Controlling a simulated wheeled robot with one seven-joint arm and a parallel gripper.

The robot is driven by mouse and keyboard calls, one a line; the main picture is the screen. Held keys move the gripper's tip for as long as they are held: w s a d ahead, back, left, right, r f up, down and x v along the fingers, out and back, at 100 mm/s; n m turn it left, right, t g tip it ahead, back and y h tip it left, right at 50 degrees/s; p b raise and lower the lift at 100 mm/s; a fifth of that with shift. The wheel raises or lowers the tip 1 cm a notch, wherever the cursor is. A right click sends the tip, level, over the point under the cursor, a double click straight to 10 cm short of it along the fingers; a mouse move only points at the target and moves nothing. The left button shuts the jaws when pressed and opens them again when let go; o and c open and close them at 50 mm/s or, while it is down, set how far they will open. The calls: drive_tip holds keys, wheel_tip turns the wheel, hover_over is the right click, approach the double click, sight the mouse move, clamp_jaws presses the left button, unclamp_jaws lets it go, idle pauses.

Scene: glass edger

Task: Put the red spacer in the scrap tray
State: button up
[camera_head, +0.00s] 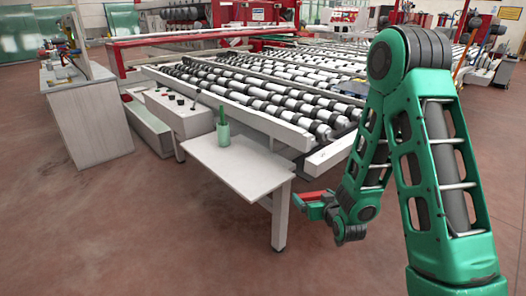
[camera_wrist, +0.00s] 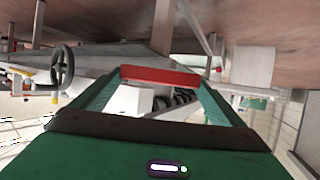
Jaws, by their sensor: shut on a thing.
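The red spacer (camera_head: 313,195) is in my gripper (camera_head: 304,202), held in the air just right of the small white table. In the wrist view the red spacer (camera_wrist: 160,75) spans crosswise between the tips of my two green fingers, and my gripper (camera_wrist: 160,79) is shut on it. I cannot make out a scrap tray for certain in either view.
The small white table (camera_head: 245,172) carries a green holder (camera_head: 223,133) with a dark green thing in it. Behind stand a white control box (camera_head: 180,118) and a roller conveyor (camera_head: 262,92). A grey cabinet (camera_head: 92,118) is at left. Red-brown floor in front is clear.

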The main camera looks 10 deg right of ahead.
drive_tip(key=shift+w+d, duration=0.45)
drive_tip(key=shift+d, duration=0.25)
drive_tip(key=shift+d, duration=0.1)
